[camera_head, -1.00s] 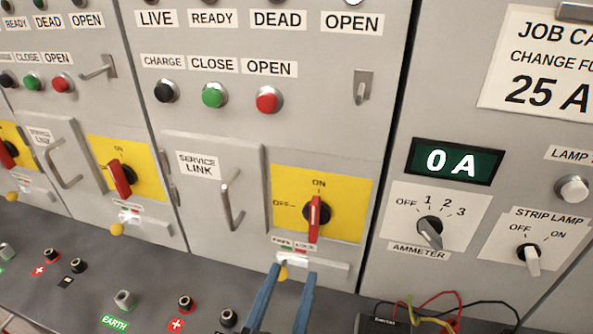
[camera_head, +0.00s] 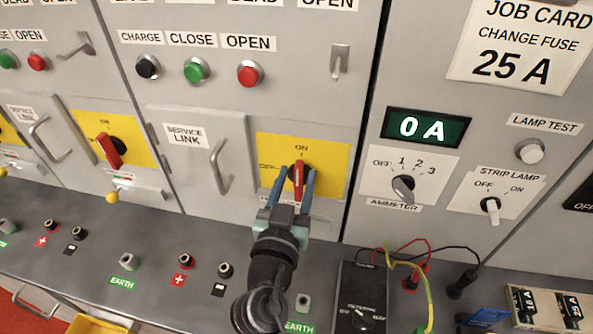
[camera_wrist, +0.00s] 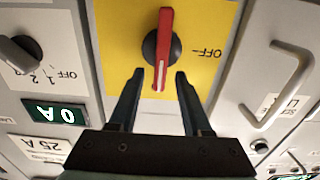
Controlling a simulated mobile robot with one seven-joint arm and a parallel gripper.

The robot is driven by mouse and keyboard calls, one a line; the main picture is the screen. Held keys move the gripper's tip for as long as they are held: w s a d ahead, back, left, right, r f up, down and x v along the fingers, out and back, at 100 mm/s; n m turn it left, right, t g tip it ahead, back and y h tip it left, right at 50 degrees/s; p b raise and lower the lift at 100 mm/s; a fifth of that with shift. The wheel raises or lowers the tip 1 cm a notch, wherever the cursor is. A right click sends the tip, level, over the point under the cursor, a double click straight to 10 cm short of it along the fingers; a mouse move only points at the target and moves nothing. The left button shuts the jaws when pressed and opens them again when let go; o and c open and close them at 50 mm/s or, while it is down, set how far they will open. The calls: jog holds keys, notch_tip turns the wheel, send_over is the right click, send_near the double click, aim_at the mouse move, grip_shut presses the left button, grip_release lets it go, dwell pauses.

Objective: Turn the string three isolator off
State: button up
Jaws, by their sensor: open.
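The rightmost isolator is a red handle (camera_head: 298,184) on a dark round hub over a yellow plate (camera_head: 338,160). The handle stands vertical, in line with the ON mark; OFF is to its left. My gripper (camera_head: 294,176) is open, with its two blue fingers on either side of the handle. In the wrist view the picture is turned over; the red handle (camera_wrist: 165,48) shows ahead of the gripper (camera_wrist: 160,74), its near end between the fingertips with gaps on both sides. The label under the isolator is mostly hidden by my gripper.
A service link door handle (camera_head: 220,165) stands out left of the isolator. The ammeter knob (camera_head: 403,187) is to the right. A black tester (camera_head: 361,300) with leads sits on the ledge below. Another red isolator handle (camera_head: 109,150) is on the panel to the left.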

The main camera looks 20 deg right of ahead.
jog(key=shift+w+d, duration=0.15)
jog(key=shift+w, duration=0.05)
grip_shut()
dwell(0.6)
jog(key=n, duration=0.1)
jog(key=n+b, duration=0.1)
jog(key=n, duration=0.2)
jog(key=shift+w+a+f, duration=0.1)
jog(key=shift+w+a, duration=0.15)
jog(key=shift+a, duration=0.15)
jog(key=n, duration=0.3)
jog(key=a+n+b, duration=0.1)
jog(key=shift+w+f+n, duration=0.3)
jog(key=shift+w+a+f+n+p, duration=0.1)
jog(key=shift+f+n, duration=0.25)
jog(key=shift+n, duration=1.2)
jog(key=shift+w+a+f+n+p, duration=0.1)
jog(key=shift+f+n, duration=0.25)
jog(key=shift+n, duration=1.25)
jog(key=shift+w+a+f+n+p, duration=0.1)
jog(key=shift+f+n, duration=0.25)
jog(key=shift+n, duration=1.2)
